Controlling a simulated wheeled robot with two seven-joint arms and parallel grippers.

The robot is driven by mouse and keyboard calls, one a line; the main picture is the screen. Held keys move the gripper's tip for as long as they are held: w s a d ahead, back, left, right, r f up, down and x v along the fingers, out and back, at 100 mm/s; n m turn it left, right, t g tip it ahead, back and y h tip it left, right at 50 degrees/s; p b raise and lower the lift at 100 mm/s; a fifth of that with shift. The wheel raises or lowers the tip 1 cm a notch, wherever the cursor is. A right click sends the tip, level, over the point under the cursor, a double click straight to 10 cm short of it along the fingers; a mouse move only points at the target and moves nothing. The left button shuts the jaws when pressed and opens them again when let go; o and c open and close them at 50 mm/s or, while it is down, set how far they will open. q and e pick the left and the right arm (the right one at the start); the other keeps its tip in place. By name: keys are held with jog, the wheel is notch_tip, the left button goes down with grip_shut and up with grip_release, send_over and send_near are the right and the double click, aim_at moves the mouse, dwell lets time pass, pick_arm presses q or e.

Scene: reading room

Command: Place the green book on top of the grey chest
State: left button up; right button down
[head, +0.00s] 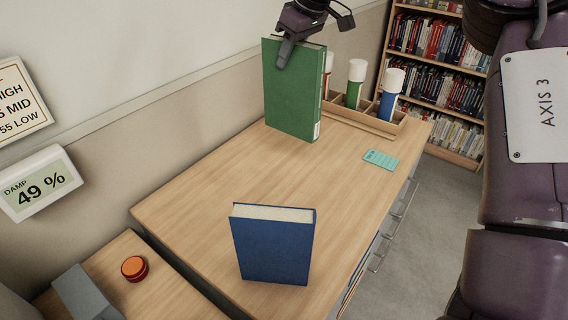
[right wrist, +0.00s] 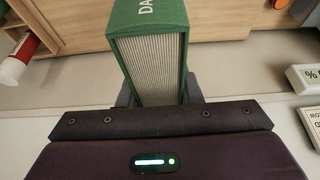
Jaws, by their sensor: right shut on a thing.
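The green book (head: 292,92) is upright at the far end of a wooden top (head: 190,205). In the head view my right gripper (head: 285,52) is shut on its upper edge. The right wrist view shows the book (right wrist: 150,70) with its pages towards the camera, between grey fingers. I cannot tell if its lower edge touches the wood. The wooden-topped unit has pale grey drawer fronts (head: 385,232) with handles on its right side. A grey box-like thing (head: 84,294), cut off by the frame, is at lower left; which is the grey chest is unclear. My left gripper is out of view.
A blue book (head: 272,250) stands upright near the front. A wooden rack (head: 372,122) with white-capped tubes is just right of the green book. A teal card-like thing (head: 381,160) lies near the right edge. An orange jar (head: 134,268) sits lower left. The middle wood is clear.

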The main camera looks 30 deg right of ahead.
jog(key=b, duration=0.5)
send_over(290, 128)
jog(key=w+d, duration=0.1)
jog(key=w, duration=0.1)
jog(key=f, duration=0.5)
jog(key=shift+s+f, duration=0.2)
jog(key=shift+f, duration=0.15)
notch_tip(290, 128, down, 9)
jog(key=shift+w+d, duration=0.1)
jog(key=shift+f, duration=2.35)
jog(key=c, duration=1.1)
grip_release()
jog(key=shift+f, duration=0.15)
jog(key=shift+o, duration=0.3)
